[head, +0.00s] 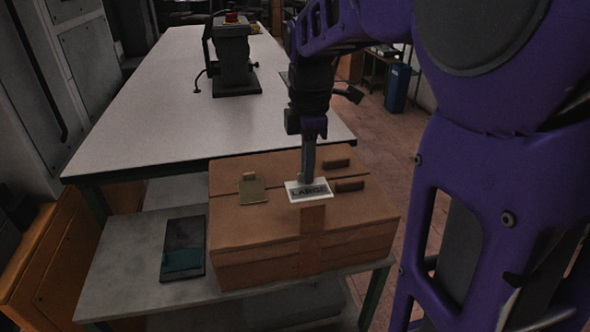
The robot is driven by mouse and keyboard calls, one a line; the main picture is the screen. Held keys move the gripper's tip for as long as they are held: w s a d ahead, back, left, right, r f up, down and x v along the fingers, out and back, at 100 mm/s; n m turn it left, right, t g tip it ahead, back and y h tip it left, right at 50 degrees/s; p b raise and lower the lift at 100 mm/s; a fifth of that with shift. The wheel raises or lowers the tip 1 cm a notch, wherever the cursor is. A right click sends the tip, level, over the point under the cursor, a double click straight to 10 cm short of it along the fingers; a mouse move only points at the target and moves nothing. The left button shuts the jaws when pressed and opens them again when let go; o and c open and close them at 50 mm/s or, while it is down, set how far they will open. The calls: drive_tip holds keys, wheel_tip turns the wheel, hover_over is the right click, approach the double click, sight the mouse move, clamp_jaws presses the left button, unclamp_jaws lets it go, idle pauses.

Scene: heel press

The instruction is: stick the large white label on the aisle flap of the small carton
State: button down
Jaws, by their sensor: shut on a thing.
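A brown carton (255,230) stands on the low grey table in the head view, with its top flaps folded down. The large white label (297,196), printed LARGE, is at my gripper's fingertips over the middle of the carton's top. My gripper (307,178) points down and is shut on the label. I cannot tell whether the label touches the carton or hangs just above it. The fingers hide a little of the label's far edge. Two dark slot-like pieces (349,185) lie just right of the label, and a tan patch (253,191) lies left of it.
A dark flat tablet-like thing (183,248) lies left of the carton on the low table (130,277). A long white-topped bench (160,115) stands behind, with a black device (233,65) on it. A blue bin (397,88) stands on the tiled floor at the back right.

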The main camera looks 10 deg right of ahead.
drive_tip(key=shift+w+r+p, duration=0.1)
drive_tip(key=shift+r+p, duration=0.25)
drive_tip(key=shift+r, duration=0.35)
drive_tip(key=shift+w+r+p, duration=0.1)
drive_tip(key=shift+r+p, duration=0.05)
drive_tip(key=shift+p, duration=0.5)
drive_tip(key=p, duration=0.2)
drive_tip(key=b, duration=0.2)
hover_over(305, 208)
wheel_tip(305, 208, down, 8)
drive_tip(key=shift+w+r, duration=0.1)
drive_tip(key=shift+f+b, duration=0.5)
drive_tip(key=shift+f, duration=0.15)
drive_tip(key=shift+f, duration=0.55)
idle(0.5)
drive_tip(key=c, duration=0.9)
unclamp_jaws()
